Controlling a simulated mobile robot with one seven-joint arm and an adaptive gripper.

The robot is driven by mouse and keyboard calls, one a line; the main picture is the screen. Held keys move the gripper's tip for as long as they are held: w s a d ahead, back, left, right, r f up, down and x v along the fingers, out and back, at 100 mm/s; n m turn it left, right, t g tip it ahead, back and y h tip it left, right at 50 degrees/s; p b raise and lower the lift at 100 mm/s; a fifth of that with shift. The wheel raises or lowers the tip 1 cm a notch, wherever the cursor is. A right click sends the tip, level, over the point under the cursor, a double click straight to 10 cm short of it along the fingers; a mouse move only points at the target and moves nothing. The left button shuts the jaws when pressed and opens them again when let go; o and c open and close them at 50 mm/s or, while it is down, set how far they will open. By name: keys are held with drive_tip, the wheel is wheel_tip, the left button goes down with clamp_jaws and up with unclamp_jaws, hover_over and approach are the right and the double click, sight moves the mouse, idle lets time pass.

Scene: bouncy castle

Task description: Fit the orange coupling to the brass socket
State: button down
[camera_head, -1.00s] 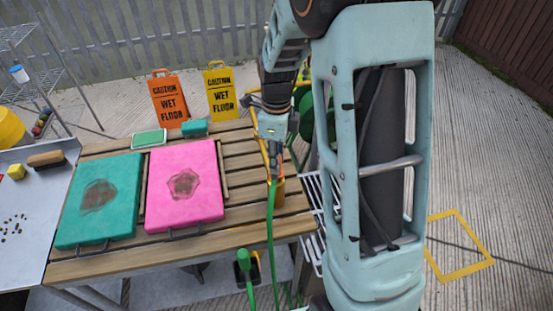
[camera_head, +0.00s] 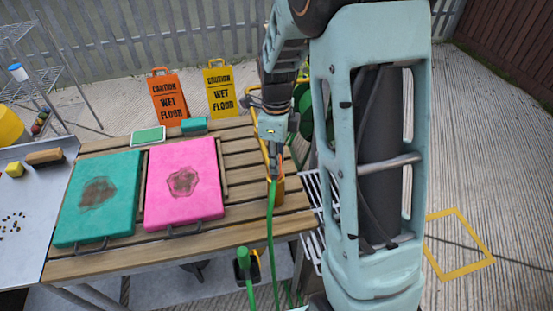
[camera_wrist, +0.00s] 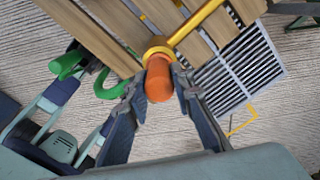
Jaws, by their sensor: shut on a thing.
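My gripper (camera_head: 272,172) is at the right end of the slatted table. In the wrist view its two fingers (camera_wrist: 158,82) are closed on the sides of the orange coupling (camera_wrist: 159,84). A brass-coloured ring (camera_wrist: 157,51), which looks like the brass socket, lies right behind the coupling's far end and in line with it. I cannot tell whether the coupling touches it or is seated in it. A green hose (camera_head: 270,235) hangs down below my gripper in the head view. The coupling and the socket are hard to make out there.
The wooden table (camera_head: 180,258) holds a teal mat (camera_head: 75,220) and a pink mat (camera_head: 200,208). Orange (camera_head: 168,98) and yellow (camera_head: 221,92) wet-floor signs stand behind it. A yellow bar (camera_wrist: 197,20) runs up from the brass ring. A grey grate (camera_wrist: 240,68) lies to its right.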

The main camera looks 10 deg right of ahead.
drive_tip(key=shift+f+b, duration=0.4)
drive_tip(key=shift+f, duration=0.2)
idle(0.3)
drive_tip(key=c, duration=1.6)
unclamp_jaws()
